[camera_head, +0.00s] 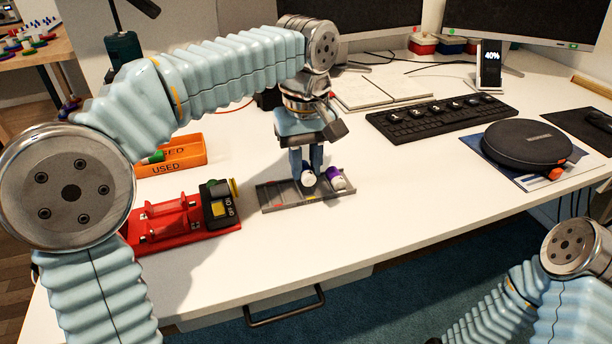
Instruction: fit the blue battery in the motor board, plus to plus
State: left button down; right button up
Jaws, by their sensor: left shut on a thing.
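The red motor board (172,234) lies at the left of the white desk, with red holders and a black switch block (219,204) at its right end. A grey tray (271,198) lies to the right of it. My left gripper (308,172) points down at the tray and is shut on a battery (308,178) with a white end; the fingers hide much of it, so I cannot tell its colour or whether it touches the tray. A purple battery with a white end (337,181) lies in the tray just right of the fingers. My right gripper is out of view.
An orange box marked USED (188,152) stands behind the motor board, with a green-ended battery (154,157) at its left. A keyboard (440,120), an open notebook (380,91) and a round black case (527,148) lie to the right. The desk's front middle is clear.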

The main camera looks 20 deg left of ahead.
aim_at(306, 168)
pick_arm(q)
notch_tip(306, 168, up, 2)
jog(key=shift+r+p, duration=0.1)
jog(key=shift+p, duration=0.75)
jog(key=shift+r, duration=1.05)
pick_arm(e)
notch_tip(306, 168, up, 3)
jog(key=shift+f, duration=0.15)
